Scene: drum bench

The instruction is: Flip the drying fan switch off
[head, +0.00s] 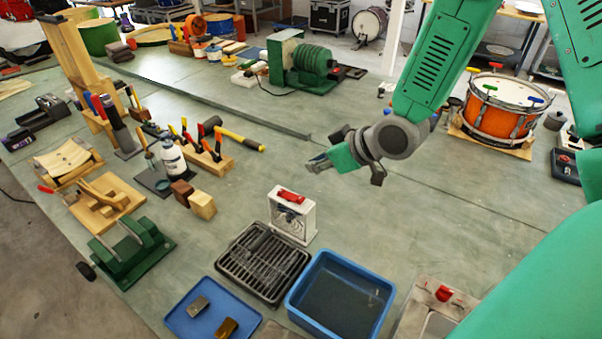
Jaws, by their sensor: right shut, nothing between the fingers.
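The drying fan appears to be the small white upright box (309,222) with a round grille on its front face. My right gripper (312,165) is shut and empty. It shows above the fan in the picture, pointing left, apart from the switch. My left gripper is not in view.
A black drying rack (262,264) and a blue tub (340,297) stand before the fan. A metal box with another red switch (444,293) is at the lower right. Wooden blocks (202,205) lie left of the fan.

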